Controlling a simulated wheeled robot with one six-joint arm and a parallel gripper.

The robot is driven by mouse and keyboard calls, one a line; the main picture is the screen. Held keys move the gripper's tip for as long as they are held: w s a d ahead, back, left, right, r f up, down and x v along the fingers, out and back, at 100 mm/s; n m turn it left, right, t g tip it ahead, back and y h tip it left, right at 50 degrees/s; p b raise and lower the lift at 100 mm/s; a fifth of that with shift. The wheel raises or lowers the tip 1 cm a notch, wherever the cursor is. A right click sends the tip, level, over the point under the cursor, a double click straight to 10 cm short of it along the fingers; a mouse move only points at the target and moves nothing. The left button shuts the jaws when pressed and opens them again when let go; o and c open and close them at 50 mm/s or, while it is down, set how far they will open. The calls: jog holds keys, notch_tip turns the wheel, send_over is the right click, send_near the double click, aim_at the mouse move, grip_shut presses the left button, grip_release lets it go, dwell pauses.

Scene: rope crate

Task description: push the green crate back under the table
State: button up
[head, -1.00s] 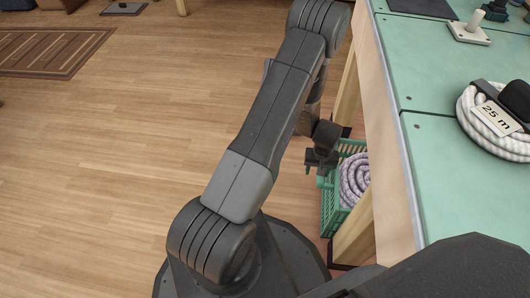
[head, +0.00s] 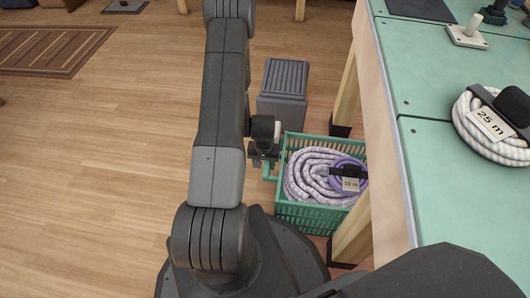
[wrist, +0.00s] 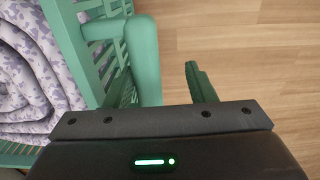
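The green crate (head: 318,219) stands on the floor, sticking out to the left from under the table (head: 408,200), its right part behind a wooden table leg. A coiled purple-and-white rope (head: 312,176) with a "10 m" tag lies in it; the crate also shows in the wrist view (wrist: 75,45). My gripper (head: 264,158) is at the bar handle on the crate's left side. In the wrist view the handle (wrist: 144,60) lies between the fingers of my gripper (wrist: 160,85). A gap shows between handle and right finger; the left finger is partly hidden.
A grey ridged box (head: 283,92) stands on the floor just behind the crate. Wooden table legs (head: 352,232) stand beside the crate. A white rope coil tagged "25 m" (head: 490,125) lies on the table top.

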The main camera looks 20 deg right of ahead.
notch_tip(320, 180, up, 6)
jog(key=shift+s+d+r+p, duration=0.1)
jog(key=shift+d+r+p, duration=0.1)
jog(key=shift+p, duration=0.55)
jog(key=shift+f+b, duration=1.05)
jog(key=shift+f, duration=2.05)
